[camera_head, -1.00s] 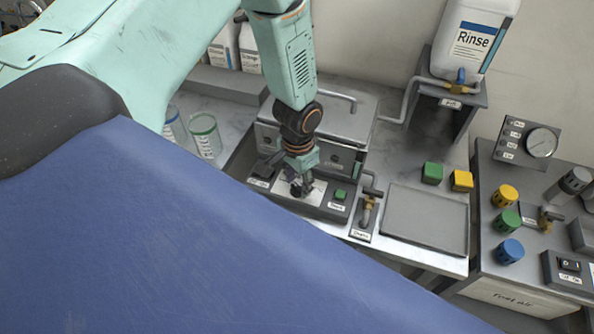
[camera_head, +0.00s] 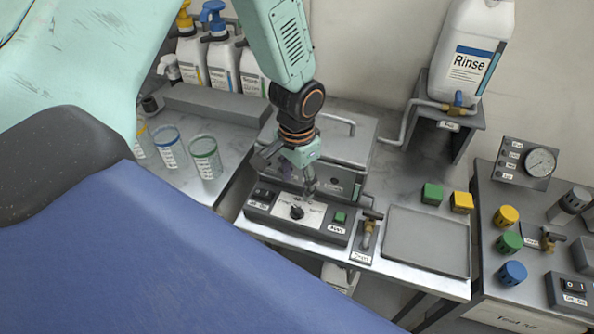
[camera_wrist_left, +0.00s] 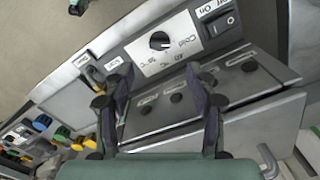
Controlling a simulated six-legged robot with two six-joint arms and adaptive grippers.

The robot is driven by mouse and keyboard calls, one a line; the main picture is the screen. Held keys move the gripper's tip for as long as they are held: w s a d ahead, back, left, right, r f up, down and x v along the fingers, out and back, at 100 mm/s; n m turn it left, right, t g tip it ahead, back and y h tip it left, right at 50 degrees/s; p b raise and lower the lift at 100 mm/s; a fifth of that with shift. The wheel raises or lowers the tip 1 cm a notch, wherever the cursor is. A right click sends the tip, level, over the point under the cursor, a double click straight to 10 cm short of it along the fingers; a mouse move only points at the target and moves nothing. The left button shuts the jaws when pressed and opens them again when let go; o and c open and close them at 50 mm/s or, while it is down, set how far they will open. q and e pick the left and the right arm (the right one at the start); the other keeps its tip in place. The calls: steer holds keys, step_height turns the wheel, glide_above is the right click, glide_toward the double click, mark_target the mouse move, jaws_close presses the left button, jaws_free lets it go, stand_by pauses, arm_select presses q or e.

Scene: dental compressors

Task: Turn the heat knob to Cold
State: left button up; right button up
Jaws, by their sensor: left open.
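The heat knob (camera_head: 297,212) is a small black dial on a white plate on the dark control panel at the front of the grey bath. In the left wrist view the knob (camera_wrist_left: 159,41) is ahead of the fingers, with "Cold" printed on the plate beside it. My left gripper (camera_head: 310,190) is just behind and above the knob, apart from it. In the left wrist view its two fingers (camera_wrist_left: 160,90) are spread wide with nothing between them. My right gripper is not in view.
A black power switch (camera_head: 263,194) and a green button (camera_head: 340,217) flank the knob on the panel. A drain tap (camera_head: 368,232) stands to the right, beside a grey tray (camera_head: 428,241). Three cups stand at left, with bottles behind. A Rinse canister (camera_head: 473,50) stands on a raised stand.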

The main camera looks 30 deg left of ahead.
arm_select(q)
steer(key=shift+r, duration=1.45)
steer(key=shift+f, duration=0.1)
steer(key=s+d+f+n+b, duration=0.1)
steer(key=s+d+f+b, duration=0.1)
steer(key=s+f+b, duration=0.6)
steer(key=s+d+f+n+b, duration=0.1)
steer(key=s+f+b, duration=0.7)
steer(key=s+f, duration=0.8)
step_height(320, 180, down, 6)
steer(key=shift+s+d+f+n, duration=0.2)
steer(key=shift+s+d+n, duration=0.15)
steer(key=shift+n, duration=0.45)
steer(key=shift+c, duration=0.2)
